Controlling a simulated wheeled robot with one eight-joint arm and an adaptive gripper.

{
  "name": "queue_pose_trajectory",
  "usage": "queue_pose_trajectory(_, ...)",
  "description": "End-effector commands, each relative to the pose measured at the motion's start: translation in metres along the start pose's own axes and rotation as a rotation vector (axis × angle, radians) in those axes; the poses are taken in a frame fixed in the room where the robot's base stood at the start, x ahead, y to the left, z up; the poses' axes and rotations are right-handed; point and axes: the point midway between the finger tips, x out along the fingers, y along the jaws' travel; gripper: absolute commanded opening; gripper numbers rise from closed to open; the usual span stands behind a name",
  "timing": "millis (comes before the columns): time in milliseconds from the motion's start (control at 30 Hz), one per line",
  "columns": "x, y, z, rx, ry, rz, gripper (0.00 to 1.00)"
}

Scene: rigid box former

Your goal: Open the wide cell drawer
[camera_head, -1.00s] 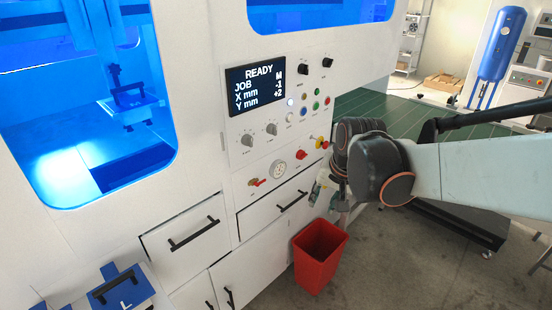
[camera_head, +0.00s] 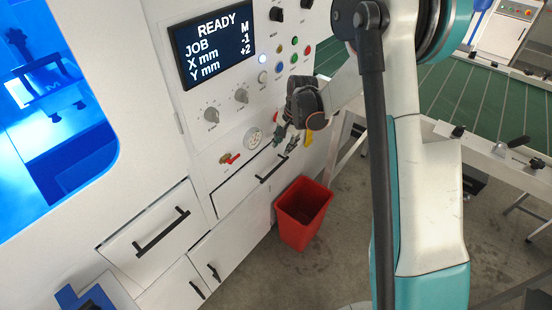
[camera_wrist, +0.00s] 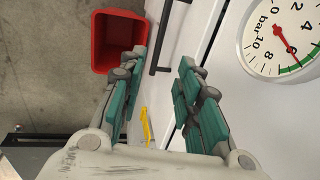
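Two white drawer fronts with black bar handles show in the head view, and both look shut. The left drawer (camera_head: 130,247) has its handle (camera_head: 162,232) at lower left. The right drawer (camera_head: 232,195) has its handle (camera_head: 271,168) below the gauge. Which one is the wide cell drawer I cannot tell for sure. My gripper (camera_head: 281,139) is close to the panel, above the right drawer's handle. In the wrist view my gripper (camera_wrist: 163,60) is open and empty, its fingertips apart. A black bar handle (camera_wrist: 161,38) shows beyond and between the fingertips, not gripped.
A red bin (camera_head: 303,213) stands on the floor just right of the right drawer; it also shows in the wrist view (camera_wrist: 110,45). A pressure gauge (camera_head: 253,139) and red-handled valve (camera_head: 229,158) are near my gripper. Cabinet doors (camera_head: 232,245) lie below the drawers.

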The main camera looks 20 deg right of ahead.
Motion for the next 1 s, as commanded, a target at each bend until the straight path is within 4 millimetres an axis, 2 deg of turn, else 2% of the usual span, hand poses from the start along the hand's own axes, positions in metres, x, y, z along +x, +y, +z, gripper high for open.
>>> queue_pose_trajectory(167, 0.02, 0.0, 0.0, 0.0, -0.001, 0.0, 0.31)
queue_pose_trajectory(500, 0.087, 0.001, 0.0, 0.0, 0.0, 0.0, 0.31)
queue_pose_trajectory(700, 0.118, 0.0, 0.0, -0.001, 0.0, 0.0, 0.31)
queue_pose_trajectory(800, 0.129, 0.0, 0.0, -0.001, 0.0, 0.0, 0.31)
queue_pose_trajectory(1000, 0.137, 0.0, 0.0, -0.001, 0.0, 0.0, 0.31)
